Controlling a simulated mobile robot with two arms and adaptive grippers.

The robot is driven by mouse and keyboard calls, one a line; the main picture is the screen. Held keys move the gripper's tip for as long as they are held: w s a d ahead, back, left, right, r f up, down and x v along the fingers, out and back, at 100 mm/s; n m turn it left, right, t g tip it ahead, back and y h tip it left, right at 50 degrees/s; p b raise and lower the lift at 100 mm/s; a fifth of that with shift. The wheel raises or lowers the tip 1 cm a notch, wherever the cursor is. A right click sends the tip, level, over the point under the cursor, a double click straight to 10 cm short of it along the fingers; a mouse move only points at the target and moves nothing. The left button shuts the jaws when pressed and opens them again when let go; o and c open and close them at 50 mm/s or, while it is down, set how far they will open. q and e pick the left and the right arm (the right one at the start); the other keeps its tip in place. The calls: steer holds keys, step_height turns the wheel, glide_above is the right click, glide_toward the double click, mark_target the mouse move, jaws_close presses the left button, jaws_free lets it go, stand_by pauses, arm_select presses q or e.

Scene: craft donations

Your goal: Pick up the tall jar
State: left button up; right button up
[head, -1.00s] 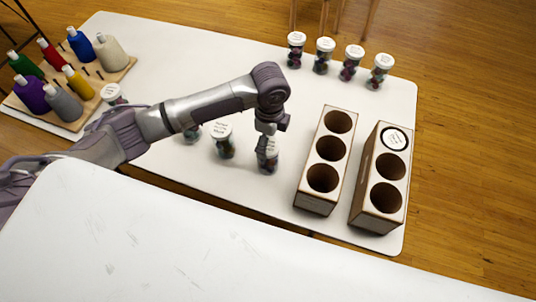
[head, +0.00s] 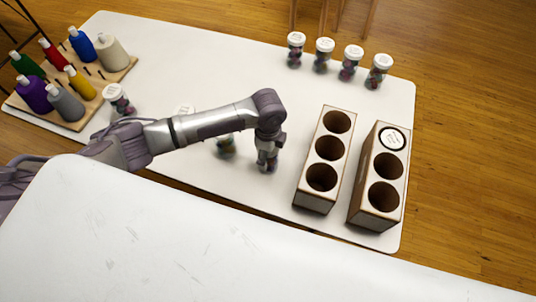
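My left gripper (head: 266,157) points down over a dark-filled jar (head: 267,167) on the white table, left of the brown boxes. It covers the jar's lid and most of its body. Whether the fingers are open or shut on it is hidden. A second jar (head: 226,149) stands just left, partly behind my arm. Another jar's white lid (head: 185,109) shows above the arm. A jar (head: 118,98) stands near the spool rack. Several white-lidded jars, one of them here (head: 350,63), stand along the far edge. I cannot tell which is the tall one. My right gripper is not in view.
Two brown boxes with round holes stand at the right: the left one (head: 316,200) shows empty holes, the right one (head: 375,220) has a white-lidded jar (head: 393,139) in its far hole. A spool rack (head: 112,76) is at far left. A white surface (head: 180,240) fills the foreground.

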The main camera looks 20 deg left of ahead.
arm_select(q)
steer(key=c, duration=0.6)
steer(key=shift+r, duration=0.1)
